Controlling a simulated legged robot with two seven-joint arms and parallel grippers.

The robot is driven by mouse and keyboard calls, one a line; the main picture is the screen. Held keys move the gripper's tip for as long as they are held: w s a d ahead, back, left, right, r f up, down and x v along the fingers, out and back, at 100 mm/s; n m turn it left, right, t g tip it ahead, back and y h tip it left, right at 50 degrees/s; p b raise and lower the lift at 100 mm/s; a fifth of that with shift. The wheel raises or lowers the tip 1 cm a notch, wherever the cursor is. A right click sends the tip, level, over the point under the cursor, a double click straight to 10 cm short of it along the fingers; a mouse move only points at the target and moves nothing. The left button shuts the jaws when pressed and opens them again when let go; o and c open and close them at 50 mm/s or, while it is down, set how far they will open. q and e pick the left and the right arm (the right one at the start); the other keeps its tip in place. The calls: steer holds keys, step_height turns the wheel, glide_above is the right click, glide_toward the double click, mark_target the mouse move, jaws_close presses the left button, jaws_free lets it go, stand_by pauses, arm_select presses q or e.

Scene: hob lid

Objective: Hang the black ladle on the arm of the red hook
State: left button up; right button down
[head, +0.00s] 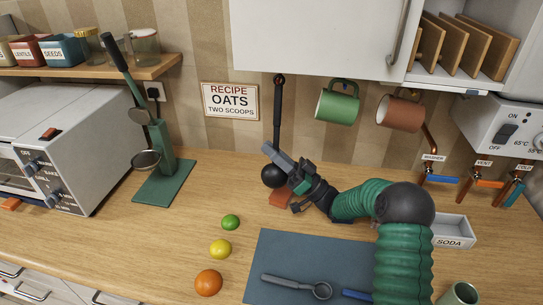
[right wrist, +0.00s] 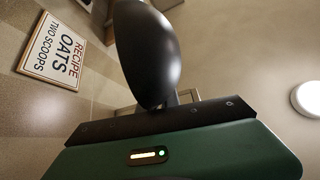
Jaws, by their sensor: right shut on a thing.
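The black ladle (head: 277,115) is upright, its handle end up at the lower edge of the white wall cabinet and its round bowl down. My right gripper (head: 276,158) is shut on the ladle low on its handle, just above the bowl. The dark bowl (right wrist: 150,52) fills the middle of the right wrist view, close to the gripper. The red hook cannot be made out clearly; the ladle's top end covers that spot, and I cannot tell whether the ladle touches a hook. My left gripper is not in view.
A green mug (head: 337,106) and a brown mug (head: 398,113) hang to the right under the cabinet (head: 315,35). A reddish block (head: 282,198) sits below the ladle bowl. A green utensil stand (head: 165,180) is at left. Fruit and a blue-grey mat (head: 300,255) lie in front.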

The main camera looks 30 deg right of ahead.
steer(key=shift+w+d+f+n+g+y+b, duration=0.1)
steer(key=shift+w+d+n+g+y+b, duration=0.4)
steer(key=shift+n+b, duration=0.45)
steer(key=shift+w+d+f+n+g+y+b, duration=0.1)
steer(key=shift+w+d+n+g+y+b, duration=0.25)
steer(key=shift+w+n+g+y+b, duration=0.55)
steer(key=shift+w+d+f+n+g+y+b, duration=0.1)
steer(key=shift+w+d+n+g+b, duration=0.25)
steer(key=shift+n+b, duration=0.65)
steer(key=shift+d, duration=0.1)
steer(key=shift+r, duration=0.1)
steer(key=c, duration=1.5)
jaws_free()
steer(key=s+d+f, duration=0.1)
steer(key=s+d, duration=0.6)
steer(key=d, duration=0.3)
steer(key=shift+s+d, duration=0.25)
steer(key=shift+s, duration=0.1)
steer(key=shift+m, duration=0.25)
